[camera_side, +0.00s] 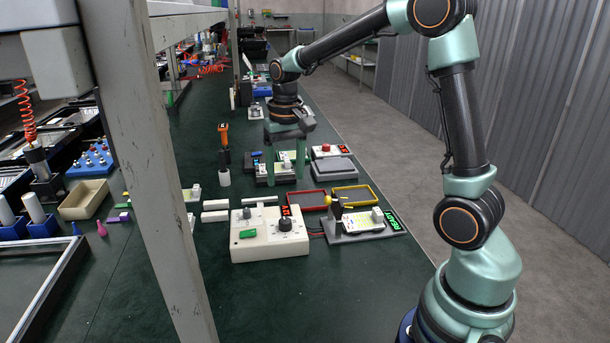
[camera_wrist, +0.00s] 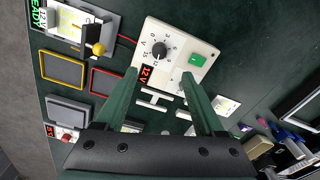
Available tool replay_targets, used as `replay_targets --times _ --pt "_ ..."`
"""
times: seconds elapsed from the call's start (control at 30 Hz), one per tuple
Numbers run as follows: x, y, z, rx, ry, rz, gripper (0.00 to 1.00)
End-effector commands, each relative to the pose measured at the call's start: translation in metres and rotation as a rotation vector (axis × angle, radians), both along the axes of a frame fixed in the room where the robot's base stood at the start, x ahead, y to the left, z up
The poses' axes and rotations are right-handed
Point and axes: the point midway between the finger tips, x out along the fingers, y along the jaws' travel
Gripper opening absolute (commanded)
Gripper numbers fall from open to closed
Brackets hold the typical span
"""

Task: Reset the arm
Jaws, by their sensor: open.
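My gripper (camera_side: 285,172) hangs from my arm, pointing down above the far part of the bench. Its two green fingers stand apart with nothing visible between them, and the wrist view shows the same open gripper (camera_wrist: 158,76). In the side view its fingers overlap a small device with a display, so I cannot judge their height above it. A cream power box (camera_side: 262,247) with a black knob, green switch and red 12V display sits nearer the camera. A grey test fixture (camera_side: 341,238) with a yellow part and a green READY display stands beside it.
A red-rimmed tray (camera_side: 307,208) and a yellow-rimmed tray (camera_side: 373,203) lie behind the fixture. A grey pad (camera_side: 336,168) and a red-button box (camera_side: 327,151) lie further back. An orange-handled tool (camera_side: 224,134) stands upright left of my gripper. A grey post (camera_side: 155,165) rises at left.

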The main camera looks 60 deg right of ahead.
Motion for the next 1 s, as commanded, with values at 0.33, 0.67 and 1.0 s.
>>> replay_targets --times 0.33,0.67,1.0 --pt "-0.05 0.041 0.053 -0.045 -0.19 0.201 0.71" --pt "-0.104 0.072 0.068 -0.097 -0.371 0.392 0.71" --pt "-0.124 0.082 0.065 -0.12 -0.446 0.472 0.71"
